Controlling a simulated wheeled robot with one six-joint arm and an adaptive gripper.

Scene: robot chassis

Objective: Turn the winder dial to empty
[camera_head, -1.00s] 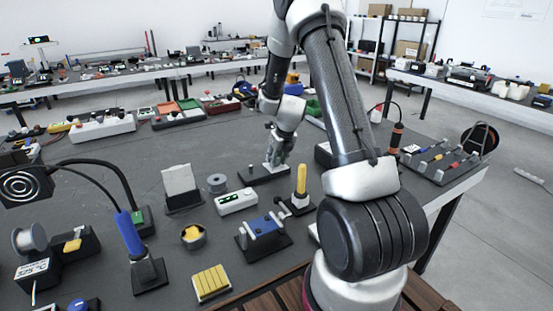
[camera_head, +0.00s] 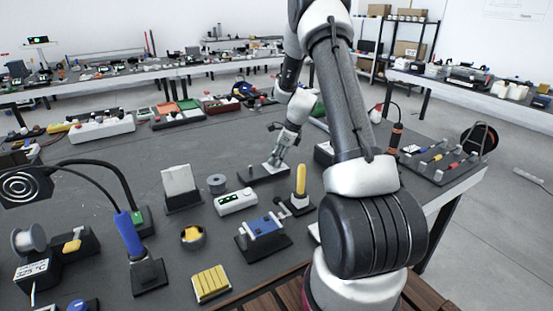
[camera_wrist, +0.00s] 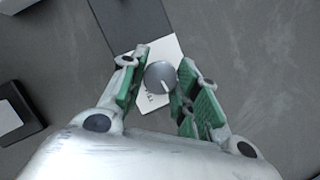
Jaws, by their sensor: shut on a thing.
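The winder dial (camera_wrist: 160,76) is a round grey knob with a white pointer line. In the wrist view the line points down and slightly right. It sits on a white label plate (camera_wrist: 165,50) with partly hidden lettering that I cannot read. The dark base (camera_head: 258,176) shows in the head view. My gripper (camera_wrist: 163,74) has its green-padded fingers on either side of the dial, shut on it. In the head view my gripper (camera_head: 274,164) reaches down to the base, tilted, and hides the dial.
Near the base stand a white box with a green display (camera_head: 236,202), a yellow-handled lever (camera_head: 300,181), a grey spool (camera_head: 217,184) and a black box (camera_head: 324,153). The dark tabletop (camera_head: 225,150) behind and left of the base is largely clear.

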